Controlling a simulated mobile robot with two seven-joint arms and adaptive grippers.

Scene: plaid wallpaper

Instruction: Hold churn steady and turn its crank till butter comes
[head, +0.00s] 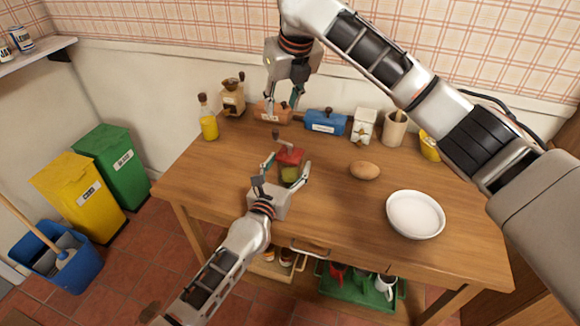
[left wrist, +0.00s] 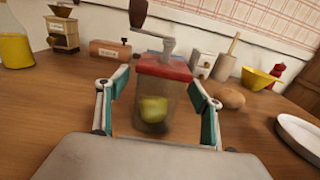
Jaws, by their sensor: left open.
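The churn is a clear jar (left wrist: 152,95) with a red lid (head: 289,155), upright on the wooden table, and a pale yellow-green lump (left wrist: 153,108) inside. Its grey crank (left wrist: 152,38) rises from the lid to a dark wooden knob (left wrist: 138,12) on the left, also visible in the head view (head: 275,134). My left gripper (head: 287,168) is open, with one finger on each side of the jar; in the left wrist view gaps show between the pads and the glass. My right gripper (head: 282,110) hangs apart from the crank, farther back; its fingers look spread and empty.
A potato (head: 364,170) and white bowl (head: 415,214) lie to the right.

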